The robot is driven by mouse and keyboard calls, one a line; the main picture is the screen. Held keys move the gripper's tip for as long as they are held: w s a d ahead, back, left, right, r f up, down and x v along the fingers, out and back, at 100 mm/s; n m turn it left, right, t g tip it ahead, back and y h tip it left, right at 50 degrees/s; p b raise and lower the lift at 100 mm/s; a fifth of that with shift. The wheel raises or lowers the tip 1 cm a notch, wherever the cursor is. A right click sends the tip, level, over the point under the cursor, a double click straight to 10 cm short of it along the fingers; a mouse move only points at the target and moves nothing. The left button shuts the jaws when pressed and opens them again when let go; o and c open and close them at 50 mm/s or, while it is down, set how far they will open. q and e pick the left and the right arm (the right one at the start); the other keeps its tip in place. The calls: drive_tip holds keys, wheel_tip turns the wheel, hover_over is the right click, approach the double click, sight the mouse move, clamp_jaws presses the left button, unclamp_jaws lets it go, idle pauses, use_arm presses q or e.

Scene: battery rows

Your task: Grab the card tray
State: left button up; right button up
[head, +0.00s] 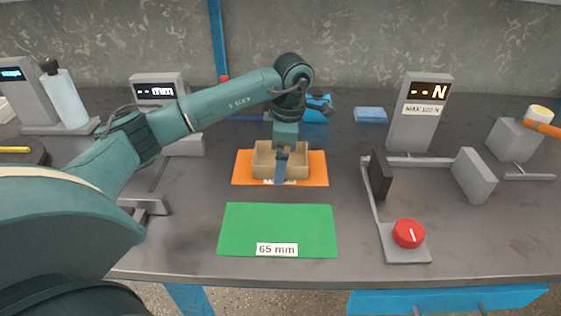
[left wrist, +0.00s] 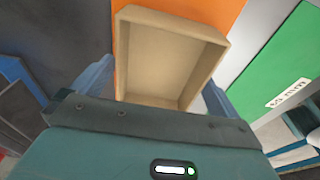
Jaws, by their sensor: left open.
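The card tray (head: 262,160) is a small tan open box on an orange mat (head: 242,170) near the middle of the table. It looks empty. My left gripper (head: 281,172) is pointed down at the tray and partly covers it in the head view. In the left wrist view the tray (left wrist: 165,55) lies ahead, between the two spread blue-grey fingers of my left gripper (left wrist: 155,95). The fingers are open; whether they touch the tray I cannot tell. My right gripper is in neither view.
A green mat (head: 278,225) labelled 65 mm lies in front of the orange mat. A force gauge reading N (head: 420,115) with jaws and a red knob (head: 408,233) stands on the right. A mm gauge (head: 158,88) and a bottle (head: 66,98) stand on the left. A blue sponge (head: 370,114) lies behind.

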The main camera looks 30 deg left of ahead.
use_arm(q)
drive_tip(key=c, duration=0.9)
